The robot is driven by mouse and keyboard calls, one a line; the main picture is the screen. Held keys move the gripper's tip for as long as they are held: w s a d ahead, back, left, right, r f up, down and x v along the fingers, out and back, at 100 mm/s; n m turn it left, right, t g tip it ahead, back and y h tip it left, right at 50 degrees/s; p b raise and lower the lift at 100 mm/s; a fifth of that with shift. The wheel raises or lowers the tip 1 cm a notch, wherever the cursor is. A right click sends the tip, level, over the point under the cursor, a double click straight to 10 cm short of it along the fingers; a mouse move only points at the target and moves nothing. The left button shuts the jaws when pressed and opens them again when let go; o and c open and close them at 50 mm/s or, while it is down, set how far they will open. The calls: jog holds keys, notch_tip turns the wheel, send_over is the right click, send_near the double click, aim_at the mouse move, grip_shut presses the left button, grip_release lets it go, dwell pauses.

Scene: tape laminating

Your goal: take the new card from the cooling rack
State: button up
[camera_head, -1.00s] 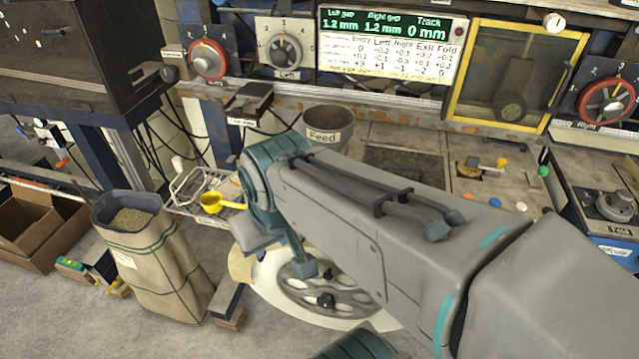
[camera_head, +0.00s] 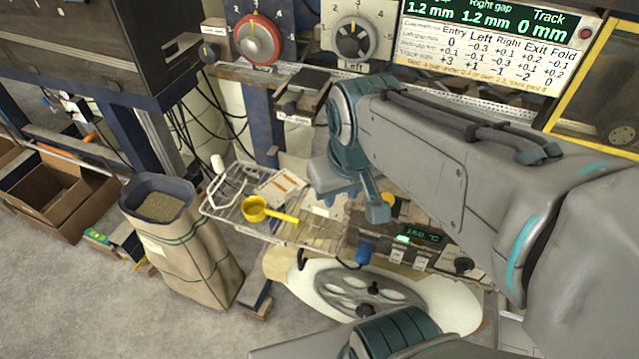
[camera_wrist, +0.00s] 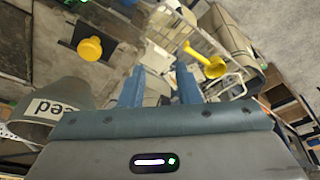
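The cooling rack (camera_head: 232,222) is a wire rack left of my arm in the head view. A pale card with orange marks (camera_head: 280,184) lies toward its back, behind a yellow scoop (camera_head: 262,210). The rack (camera_wrist: 226,42) and scoop (camera_wrist: 206,66) also show in the wrist view, beyond my fingers. My gripper (camera_wrist: 160,88) is open, its two blue fingers apart with nothing held between them. Pale flat pieces show beyond the fingertips, but I cannot tell which is the new card. My arm hides the right part of the rack area in the head view.
An open sack of grains (camera_head: 185,240) stands left of the rack. A small box with a green display (camera_head: 420,238) is right of it. A pale round plate (camera_head: 440,305) lies in front.

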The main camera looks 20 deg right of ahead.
jog(key=w+a+f+n+g+h+b, duration=0.1)
jog(key=w+n+g, duration=0.1)
jog(key=w, duration=0.2)
jog(key=w+a+f+n+g+b, duration=0.1)
jog(key=w+n, duration=0.1)
jog(key=w, duration=0.2)
jog(key=n+g+h+b, duration=0.1)
jog(key=n+g+h, duration=0.15)
jog(key=n, duration=0.25)
send_near(319, 208)
jog(key=x, duration=0.3)
jog(key=shift+w+d+f, duration=0.15)
jog(key=shift+w+f, duration=0.05)
jog(key=shift+f, duration=0.15)
jog(key=p+x, duration=0.1)
jog(key=x, duration=0.3)
jog(key=shift+s+d+r+p, duration=0.1)
jog(key=shift+s+p, duration=0.2)
jog(key=shift+p, duration=0.05)
jog(key=shift+s+d+f, duration=0.1)
jog(key=shift+d+f, duration=0.05)
jog(key=shift+f, duration=0.45)
grip_shut()
